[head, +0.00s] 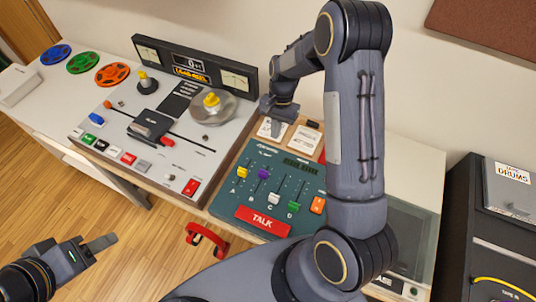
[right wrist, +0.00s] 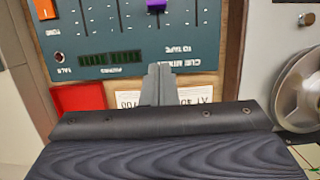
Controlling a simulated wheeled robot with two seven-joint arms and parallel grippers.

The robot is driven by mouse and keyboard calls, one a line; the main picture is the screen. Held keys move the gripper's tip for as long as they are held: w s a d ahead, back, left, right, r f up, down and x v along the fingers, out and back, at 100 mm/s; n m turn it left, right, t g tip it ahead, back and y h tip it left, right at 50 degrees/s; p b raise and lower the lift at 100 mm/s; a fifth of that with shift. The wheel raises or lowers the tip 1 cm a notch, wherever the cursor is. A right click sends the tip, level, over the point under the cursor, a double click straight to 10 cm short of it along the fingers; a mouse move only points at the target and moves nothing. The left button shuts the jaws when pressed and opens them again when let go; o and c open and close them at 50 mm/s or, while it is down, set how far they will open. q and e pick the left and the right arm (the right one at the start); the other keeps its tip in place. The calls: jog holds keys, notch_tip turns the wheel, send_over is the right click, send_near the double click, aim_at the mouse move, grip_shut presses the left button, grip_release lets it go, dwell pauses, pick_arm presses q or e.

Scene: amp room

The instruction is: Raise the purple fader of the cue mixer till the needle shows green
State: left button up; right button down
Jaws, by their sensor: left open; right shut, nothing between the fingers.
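The cue mixer (head: 257,203) is a teal panel on the table, with a purple fader cap (head: 263,173) between the yellow and white ones. The purple cap sits farther back than the white and green caps. It also shows at the top edge of the right wrist view (right wrist: 157,5). My right gripper (head: 277,130) is shut and empty just behind the mixer, apart from the purple cap; its fingers show in the right wrist view (right wrist: 158,70). My left gripper (head: 98,246) is open and empty, low at the left over the floor. I cannot tell which meter belongs to this fader.
A tape machine (head: 120,135) with two needle meters (head: 236,79) stands left of the mixer. Yellow (head: 243,172), white (head: 274,198) and green (head: 293,207) caps are nearby. A red TALK bar (head: 263,221) lies at the front. My right arm hides the mixer's right side.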

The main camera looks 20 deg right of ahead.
jog(key=b, duration=0.7)
send_near(270, 162)
jog(key=x, duration=0.5)
jog(key=shift+f, duration=0.15)
jog(key=shift+s+a+f, duration=0.15)
jog(key=shift+s+f, duration=0.05)
jog(key=shift+f, duration=0.2)
jog(key=shift+s+a+r+p, duration=0.2)
jog(key=shift+s+a+p, duration=0.05)
jog(key=shift+s+a, duration=0.2)
jog(key=shift+s+a+r+p, duration=0.25)
jog(key=shift+s+a, duration=0.15)
jog(key=shift+a, duration=0.1)
jog(key=shift+s+a, duration=0.35)
jog(key=shift+a, duration=0.05)
jog(key=shift+f, duration=0.1)
